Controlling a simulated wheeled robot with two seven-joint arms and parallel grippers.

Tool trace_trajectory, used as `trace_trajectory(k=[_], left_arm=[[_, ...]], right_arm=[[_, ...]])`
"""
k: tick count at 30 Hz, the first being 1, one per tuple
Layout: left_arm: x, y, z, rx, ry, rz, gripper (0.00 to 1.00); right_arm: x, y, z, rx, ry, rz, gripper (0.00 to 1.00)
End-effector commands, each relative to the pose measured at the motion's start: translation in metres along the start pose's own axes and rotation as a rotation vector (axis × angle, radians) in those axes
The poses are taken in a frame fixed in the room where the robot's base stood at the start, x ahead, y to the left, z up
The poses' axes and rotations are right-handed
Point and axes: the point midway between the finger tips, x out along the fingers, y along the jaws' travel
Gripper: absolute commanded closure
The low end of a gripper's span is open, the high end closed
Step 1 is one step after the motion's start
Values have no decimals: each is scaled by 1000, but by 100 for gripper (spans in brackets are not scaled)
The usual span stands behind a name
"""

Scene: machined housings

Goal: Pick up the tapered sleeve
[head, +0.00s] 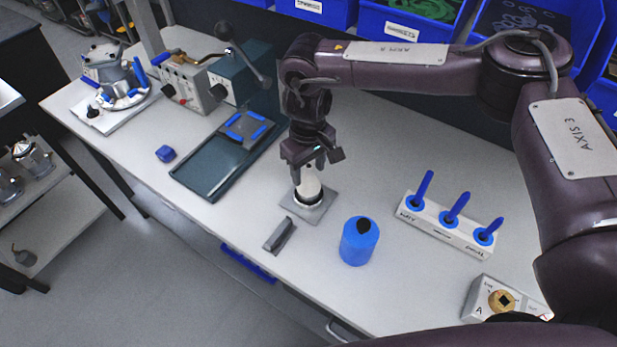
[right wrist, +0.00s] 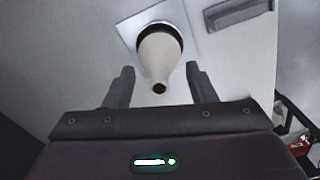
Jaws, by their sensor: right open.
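The tapered sleeve (head: 309,184) is a pale cream cone with a dark base ring. It stands upright on a small grey square plate (head: 309,204) on the bench. In the right wrist view the sleeve (right wrist: 159,58) narrows toward the camera and shows a dark hole in its tip. My right gripper (head: 312,174) is just above the sleeve in the head view. In the right wrist view its two fingers (right wrist: 158,86) are open, one on each side of the narrow end, with gaps between. My left gripper is not in view.
A grey bar block (head: 279,234) and a blue cylinder (head: 358,241) stand near the plate. A rack with blue-handled tools (head: 448,224) is at the right. A dark tray (head: 208,170) and a lever machine (head: 206,80) are at the left.

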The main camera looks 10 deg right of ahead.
Motion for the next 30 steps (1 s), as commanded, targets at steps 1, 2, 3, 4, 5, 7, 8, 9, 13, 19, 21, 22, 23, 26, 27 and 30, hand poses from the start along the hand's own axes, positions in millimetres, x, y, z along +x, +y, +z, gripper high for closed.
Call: trace_trajectory(k=[1, 2, 3, 4, 5, 7, 8, 9, 13, 19, 21, 22, 23, 26, 27, 30], left_arm=[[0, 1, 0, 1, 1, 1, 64], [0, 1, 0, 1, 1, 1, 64], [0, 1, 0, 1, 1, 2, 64], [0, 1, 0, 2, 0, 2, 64], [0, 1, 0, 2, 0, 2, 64], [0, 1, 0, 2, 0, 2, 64], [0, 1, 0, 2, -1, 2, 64], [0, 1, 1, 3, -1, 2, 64], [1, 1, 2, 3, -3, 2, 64], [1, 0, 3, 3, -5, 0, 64], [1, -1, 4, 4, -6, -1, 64], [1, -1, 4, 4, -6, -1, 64], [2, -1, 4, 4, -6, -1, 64], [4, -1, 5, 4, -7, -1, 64], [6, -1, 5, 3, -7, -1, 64], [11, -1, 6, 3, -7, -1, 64]], right_arm=[[0, 0, 0, 0, 0, 0, 49], [0, 0, 0, 0, 0, 0, 49], [0, 0, 0, 0, 0, 0, 54], [0, 0, 0, 0, 0, 0, 58], [0, 0, 0, 0, 0, 0, 62], [0, 0, 0, 0, 0, 0, 71], [0, 0, 0, 0, 0, 0, 75], [0, 0, 0, 0, 0, 0, 80], [0, 0, 0, 0, 0, 0, 97], [-1, 0, 0, 1, 1, 0, 97], [-2, 0, 0, 1, 1, 0, 97], [-2, 0, 0, 1, 1, -1, 97], [-4, 0, -1, 1, 2, -1, 97], [-11, 0, -1, 1, 3, -1, 97], [-15, 0, -1, 1, 4, -1, 97], [-30, 0, -1, 1, 4, -2, 97]])
